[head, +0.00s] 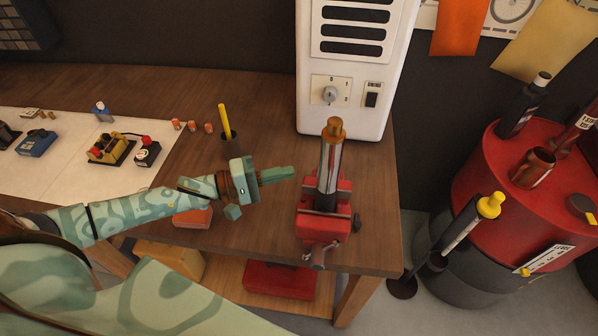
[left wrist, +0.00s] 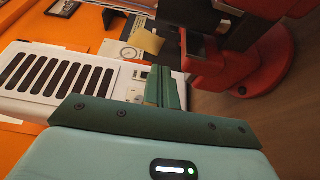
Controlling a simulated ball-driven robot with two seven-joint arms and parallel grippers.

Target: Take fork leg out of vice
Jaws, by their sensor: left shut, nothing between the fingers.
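The fork leg (head: 328,160) is a silver tube with a brass-coloured top. It stands upright, leaning slightly, in the red vice (head: 322,226) at the right front of the wooden bench. My left gripper (head: 286,174) is green, shut and empty. It lies level, just left of the fork leg, with its fingertips pointing at the tube and a small gap between them. In the left wrist view its closed fingers (left wrist: 167,88) show in the middle; I cannot make out the fork leg there. My right gripper is not in view.
A white cabinet (head: 354,118) with a dial stands behind the vice; its slotted side shows in the left wrist view (left wrist: 60,80). A yellow-handled tool (head: 225,120) stands behind my gripper. A white mat (head: 70,165) holds small parts. A red drum (head: 500,190) carries bottles at right.

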